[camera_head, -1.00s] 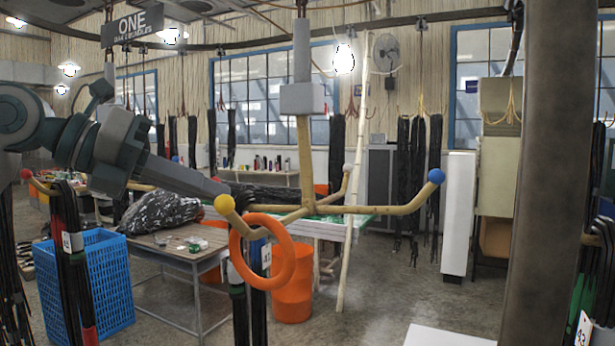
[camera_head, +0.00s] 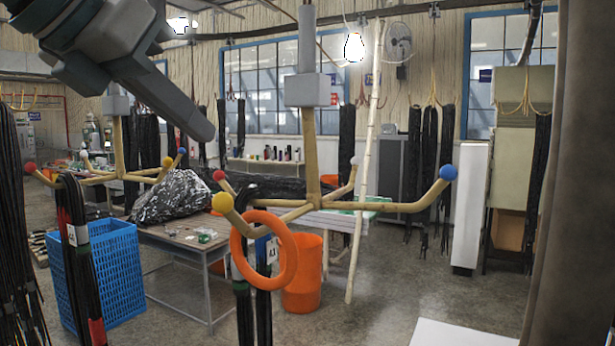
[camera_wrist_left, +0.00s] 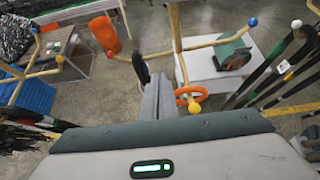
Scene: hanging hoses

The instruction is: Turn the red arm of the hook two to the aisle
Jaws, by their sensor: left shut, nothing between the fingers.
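The middle hook (camera_head: 312,150) hangs from a grey block and has four-way yellowish arms. Its red-tipped arm (camera_head: 218,175) points to the back left, partly hidden behind the front-left arm. The yellow ball (camera_head: 222,202) is at front left, with an orange ring (camera_head: 290,262) hanging there. The blue ball (camera_head: 448,172) is at right and the white ball (camera_head: 355,160) behind. No number shows on this hook. My left gripper (camera_head: 205,132) is shut and empty, above the red ball and apart from it. In the left wrist view the red ball (camera_wrist_left: 110,54) lies left of the fingers.
A blue crate (camera_head: 105,272), a table (camera_head: 190,255) with a dark shiny bundle (camera_head: 172,195), and an orange bin (camera_head: 303,285) stand below. A brown post (camera_head: 570,180) blocks the right side.

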